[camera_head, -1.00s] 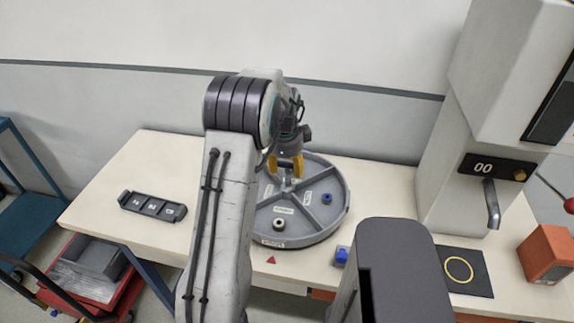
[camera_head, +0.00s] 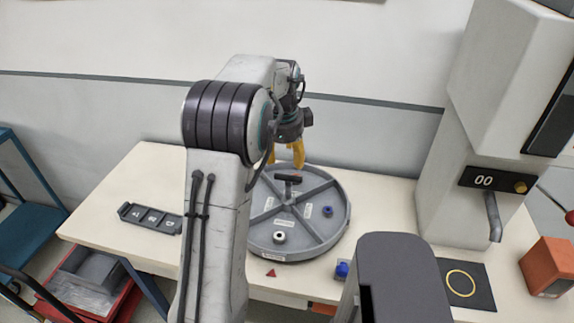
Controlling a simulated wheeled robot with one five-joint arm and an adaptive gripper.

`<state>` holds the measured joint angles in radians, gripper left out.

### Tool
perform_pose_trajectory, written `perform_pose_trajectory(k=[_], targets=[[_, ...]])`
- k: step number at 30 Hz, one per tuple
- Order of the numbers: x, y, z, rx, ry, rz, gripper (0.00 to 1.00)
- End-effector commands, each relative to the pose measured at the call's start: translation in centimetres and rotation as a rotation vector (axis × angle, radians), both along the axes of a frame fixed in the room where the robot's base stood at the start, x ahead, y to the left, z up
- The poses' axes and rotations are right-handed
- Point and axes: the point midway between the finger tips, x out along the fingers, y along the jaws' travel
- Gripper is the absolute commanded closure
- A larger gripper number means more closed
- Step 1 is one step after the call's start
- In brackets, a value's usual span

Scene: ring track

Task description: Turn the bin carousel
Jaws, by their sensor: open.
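The bin carousel (camera_head: 337,222) is a round grey tray on the table, split into wedge compartments by spokes. A dark T-shaped handle (camera_head: 288,179) stands near its middle. A white ring-like part (camera_head: 279,237) lies in the front compartment, and a small blue part (camera_head: 327,211) lies in the right one. My gripper (camera_head: 284,163) has yellow fingers and is open, above the carousel's far side, just behind and above the handle. It appears apart from the handle. My arm hides the carousel's left edge.
A red triangle (camera_head: 271,273) marks the table in front of the carousel. A blue part (camera_head: 342,270) sits at the front edge. A dispenser machine reading 00 (camera_head: 484,181), a black pad with a yellow ring (camera_head: 481,298) and an orange box (camera_head: 548,266) are right. A dark labelled tray (camera_head: 150,217) lies left.

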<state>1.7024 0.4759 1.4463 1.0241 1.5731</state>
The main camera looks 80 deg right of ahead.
Motion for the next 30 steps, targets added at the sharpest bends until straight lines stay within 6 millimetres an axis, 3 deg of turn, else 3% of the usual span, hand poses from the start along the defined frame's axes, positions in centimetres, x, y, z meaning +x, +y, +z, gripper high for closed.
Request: perform_pose_trajectory(k=[9,30], targets=[[0.1,0.4,2.0,0.0,0.0,0.0,0.45],[0.1,0.4,2.1,0.001,0.0,0.0,0.45]])
